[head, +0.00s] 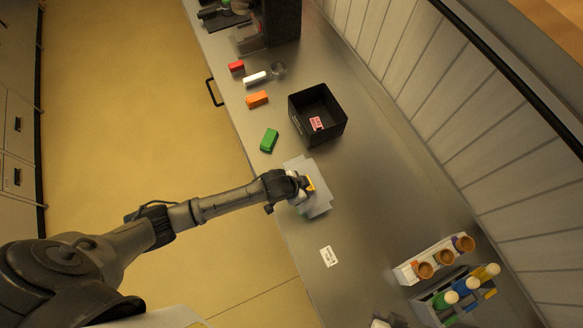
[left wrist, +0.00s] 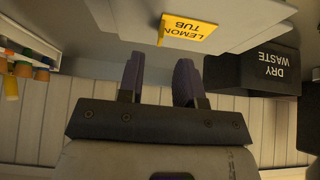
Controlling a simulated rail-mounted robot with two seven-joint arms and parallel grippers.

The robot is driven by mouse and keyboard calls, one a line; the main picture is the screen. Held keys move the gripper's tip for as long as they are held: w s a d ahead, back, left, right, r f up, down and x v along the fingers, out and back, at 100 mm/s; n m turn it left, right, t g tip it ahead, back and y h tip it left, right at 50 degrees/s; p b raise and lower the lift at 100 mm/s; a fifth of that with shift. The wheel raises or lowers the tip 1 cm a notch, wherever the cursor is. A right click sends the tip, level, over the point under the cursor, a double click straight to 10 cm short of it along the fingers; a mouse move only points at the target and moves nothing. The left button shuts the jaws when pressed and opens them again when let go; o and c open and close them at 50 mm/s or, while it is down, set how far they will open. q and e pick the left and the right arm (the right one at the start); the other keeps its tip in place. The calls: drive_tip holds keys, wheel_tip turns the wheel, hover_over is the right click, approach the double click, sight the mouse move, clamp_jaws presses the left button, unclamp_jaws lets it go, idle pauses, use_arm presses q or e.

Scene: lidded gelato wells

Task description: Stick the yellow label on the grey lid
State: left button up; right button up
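The yellow label (left wrist: 190,32), which reads "LEMON TUB", shows against the pale grey lid (left wrist: 120,25) in the left wrist view. I cannot tell whether it lies fully flat there. My left gripper (left wrist: 158,75) is open, with a clear gap and nothing between its fingers; the label is just beyond the fingertips. In the head view one arm of mine comes in from the left and ends over the grey lid (head: 318,205), with the yellow label (head: 311,184) at its tip. The fingers there are too small to read. My right gripper's fingers are not clear.
A black bin (head: 335,127) marked "DRY WASTE" stands behind the lid. Green (head: 269,140), orange (head: 257,99) and red (head: 236,66) blocks lie along the counter edge. A white card (head: 329,256) lies in front. Racks with cups (head: 425,270) and bottles stand by the wall.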

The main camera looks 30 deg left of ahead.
use_arm(q)
drive_tip(key=v, duration=0.9)
drive_tip(key=shift+a+r, duration=0.1)
idle(0.4)
drive_tip(key=s+a+r+t+y, duration=0.1)
drive_tip(key=a+r+t+y, duration=0.3)
drive_tip(key=r, duration=0.7)
drive_tip(key=s+f+n+g+p, duration=0.1)
drive_tip(key=s+f+n+g, duration=0.1)
drive_tip(key=s, duration=0.6)
drive_tip(key=s+a+f+n+g+p, duration=0.1)
drive_tip(key=s+f+n+g, duration=0.1)
drive_tip(key=s, duration=0.7)
drive_tip(key=shift+a+f+n+g+h, duration=0.3)
drive_tip(key=shift+a+f+g+h, duration=0.1)
drive_tip(key=shift+g, duration=0.5)
